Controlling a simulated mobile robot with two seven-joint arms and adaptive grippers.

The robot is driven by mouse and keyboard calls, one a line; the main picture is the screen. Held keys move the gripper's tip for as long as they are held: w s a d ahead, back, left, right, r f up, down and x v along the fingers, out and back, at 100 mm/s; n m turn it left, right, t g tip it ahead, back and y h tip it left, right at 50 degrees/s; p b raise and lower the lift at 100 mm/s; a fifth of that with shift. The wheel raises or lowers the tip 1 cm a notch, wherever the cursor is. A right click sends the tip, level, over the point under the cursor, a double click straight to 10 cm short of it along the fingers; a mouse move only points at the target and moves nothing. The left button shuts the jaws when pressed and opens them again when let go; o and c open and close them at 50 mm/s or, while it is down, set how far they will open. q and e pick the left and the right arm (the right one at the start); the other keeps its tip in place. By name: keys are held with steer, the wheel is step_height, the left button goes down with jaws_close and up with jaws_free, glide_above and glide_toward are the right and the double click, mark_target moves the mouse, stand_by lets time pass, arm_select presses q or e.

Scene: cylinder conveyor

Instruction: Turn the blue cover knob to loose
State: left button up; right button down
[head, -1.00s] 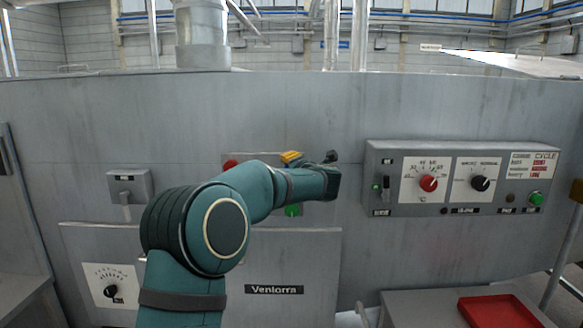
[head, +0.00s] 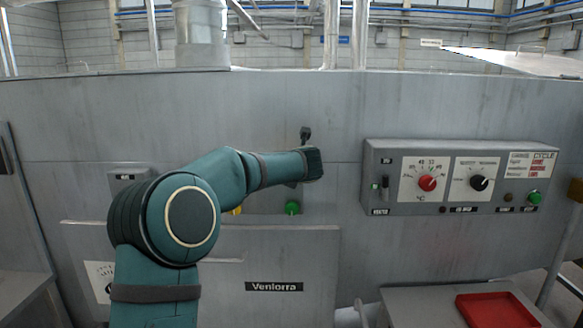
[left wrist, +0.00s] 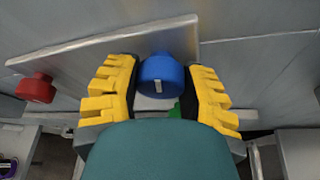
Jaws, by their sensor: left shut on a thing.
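The blue cover knob (left wrist: 170,72) is in the upper middle of the left wrist view. It is a round cap with a white mark on its lower face. My left gripper (left wrist: 160,85) has its yellow fingers on either side of the knob and is shut on it. In the head view my left arm hides the knob and most of the gripper; only a bit of yellow finger (head: 237,210) shows below the forearm. My right gripper is in neither view.
A control box (head: 390,160) stands out to the right. A red tray (head: 495,312) is at lower right.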

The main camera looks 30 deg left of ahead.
arm_select(q)
steer(key=shift+r+n, duration=0.1)
steer(key=shift+n, duration=0.2)
stand_by(0.4)
steer(key=o, duration=1.2)
steer(key=v, duration=1.2)
steer(key=shift+a, duration=0.15)
